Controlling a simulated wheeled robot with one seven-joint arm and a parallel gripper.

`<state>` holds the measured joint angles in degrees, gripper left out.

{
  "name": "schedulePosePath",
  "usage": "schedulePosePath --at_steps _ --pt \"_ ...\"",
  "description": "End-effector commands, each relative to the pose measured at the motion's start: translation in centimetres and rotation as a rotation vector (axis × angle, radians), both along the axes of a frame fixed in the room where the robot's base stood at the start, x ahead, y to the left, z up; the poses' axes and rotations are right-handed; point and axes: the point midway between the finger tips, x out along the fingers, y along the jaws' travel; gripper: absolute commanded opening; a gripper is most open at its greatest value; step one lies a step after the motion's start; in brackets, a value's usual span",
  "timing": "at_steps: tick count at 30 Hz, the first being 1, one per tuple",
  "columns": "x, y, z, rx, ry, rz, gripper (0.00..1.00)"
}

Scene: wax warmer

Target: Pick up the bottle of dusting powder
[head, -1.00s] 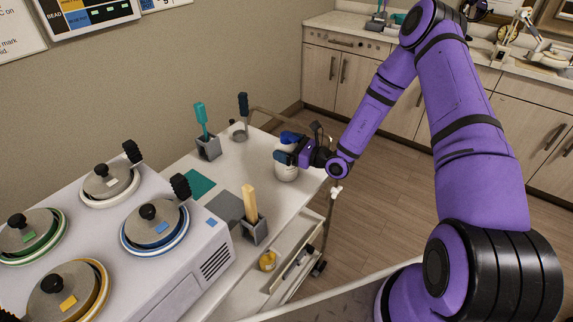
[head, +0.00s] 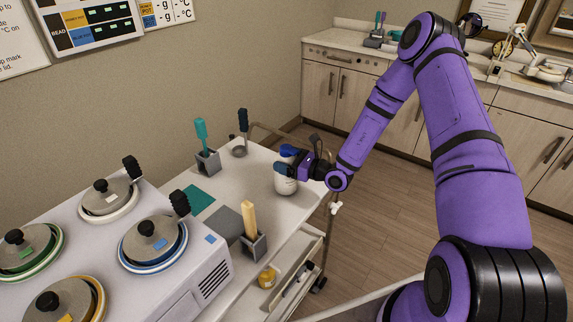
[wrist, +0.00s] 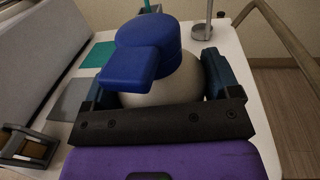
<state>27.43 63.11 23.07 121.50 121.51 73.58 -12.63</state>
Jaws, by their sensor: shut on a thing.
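The bottle of dusting powder (head: 286,186) is white with a blue cap and stands upright near the right edge of the white cart top. In the wrist view its blue cap (wrist: 148,48) and pale rounded shoulder fill the space between the two dark blue fingers. My gripper (head: 287,169) reaches it from the right and is shut on its upper part, one finger on each side. It also shows in the wrist view (wrist: 160,80). Whether the bottle's base touches the cart cannot be told for sure.
A wax warmer (head: 175,275) with several lidded pots fills the cart's left. Grey holders with a teal spatula (head: 201,134) and a wooden stick (head: 249,220) stand near the bottle. Teal (head: 196,199) and grey mats lie between.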

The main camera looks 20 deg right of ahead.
Motion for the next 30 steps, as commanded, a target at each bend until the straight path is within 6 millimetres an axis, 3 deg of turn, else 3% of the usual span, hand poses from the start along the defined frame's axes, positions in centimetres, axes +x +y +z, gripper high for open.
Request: schedulePosePath --at_steps 6,21,30 --pt "0.0 0.0 2.8 -0.002 -0.005 0.001 0.35" --pt "-12.0 -0.2 3.6 0.001 0.002 0.0 0.35" --pt "-15.6 -0.3 3.9 0.001 0.001 -0.001 0.35"
